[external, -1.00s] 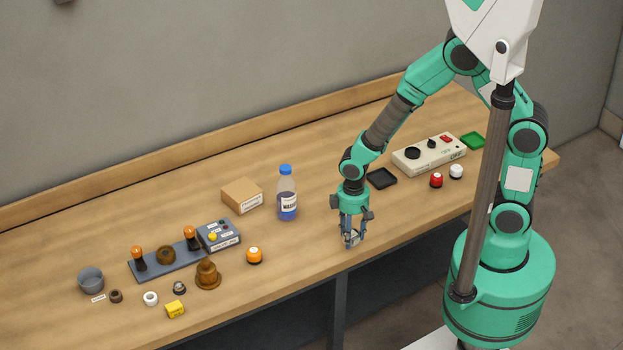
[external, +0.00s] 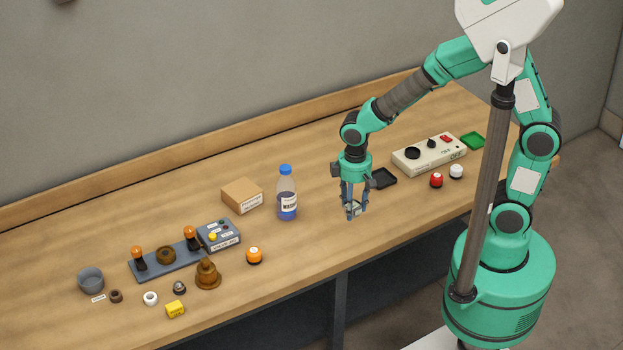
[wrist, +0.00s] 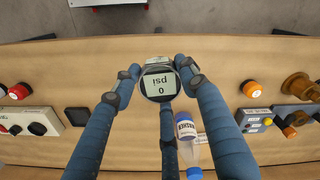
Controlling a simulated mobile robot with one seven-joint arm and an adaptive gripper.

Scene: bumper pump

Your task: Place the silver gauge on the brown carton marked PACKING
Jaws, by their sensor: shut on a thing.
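My gripper (external: 354,209) is shut on the silver gauge (wrist: 159,84), a round gauge with a pale display reading 0 psi, upside down in the wrist view. In the external view my gripper hangs above the bench to the right of the bottle, and the gauge shows small between the fingertips. In the wrist view the carton is mostly hidden.
A blue-capped bottle (external: 287,196) stands between the carton and my gripper. A black tray (external: 382,178) and cream control panel (external: 429,154) are at right.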

